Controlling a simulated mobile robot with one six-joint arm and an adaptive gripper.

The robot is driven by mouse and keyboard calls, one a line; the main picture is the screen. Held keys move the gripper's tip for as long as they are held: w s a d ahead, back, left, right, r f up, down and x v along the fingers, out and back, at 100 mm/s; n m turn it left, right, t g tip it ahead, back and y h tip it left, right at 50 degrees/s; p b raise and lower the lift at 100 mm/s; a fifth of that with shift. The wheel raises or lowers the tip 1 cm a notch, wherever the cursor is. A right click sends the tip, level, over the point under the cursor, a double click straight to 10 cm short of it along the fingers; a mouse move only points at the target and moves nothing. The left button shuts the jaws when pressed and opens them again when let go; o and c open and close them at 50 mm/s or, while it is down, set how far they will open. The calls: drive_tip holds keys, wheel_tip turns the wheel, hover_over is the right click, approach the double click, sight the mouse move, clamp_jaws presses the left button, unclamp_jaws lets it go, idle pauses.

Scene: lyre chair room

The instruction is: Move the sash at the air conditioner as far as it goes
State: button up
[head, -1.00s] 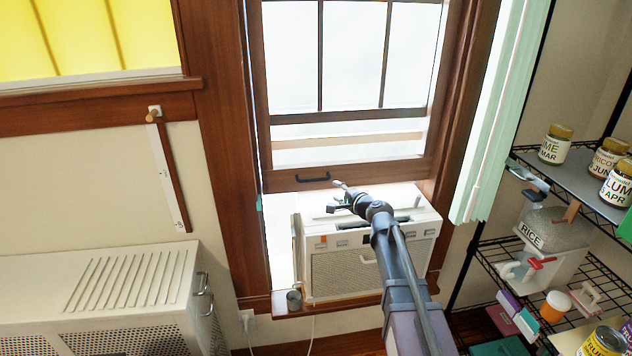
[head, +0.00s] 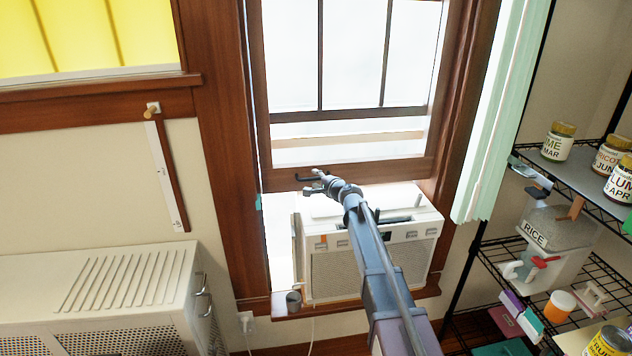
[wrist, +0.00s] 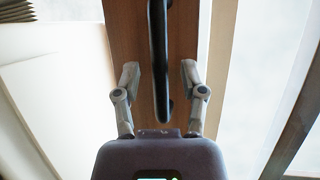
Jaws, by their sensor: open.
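The sash (head: 400,172) is a brown wood-framed window panel with dark bars, standing raised above the white air conditioner (head: 372,272). A black bar handle (head: 303,179) is fixed to its bottom rail. In the wrist view the rail (wrist: 185,30) runs up the picture, with the handle (wrist: 158,45) along it. My gripper (head: 313,182) is at the right part of the handle. In the wrist view my gripper (wrist: 160,75) is open, one finger on each side of the handle, with gaps to both. I cannot tell how deep the fingers reach.
A small grey cylinder (head: 293,301) stands on the sill left of the air conditioner. Pale green curtain slats (head: 500,120) hang at the right. A wire shelf (head: 490,262) with jars stands further right. A white perforated cabinet (head: 120,290) is at lower left.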

drive_tip(key=shift+w+a, duration=0.15)
drive_tip(key=shift+w, duration=0.05)
clamp_jaws()
drive_tip(key=shift+f, duration=0.2)
wheel_tip(320, 180, down, 7)
drive_tip(key=b, duration=0.7)
drive_tip(key=shift+s+r, duration=0.1)
drive_tip(key=shift+r, duration=0.1)
drive_tip(key=shift+s, duration=0.15)
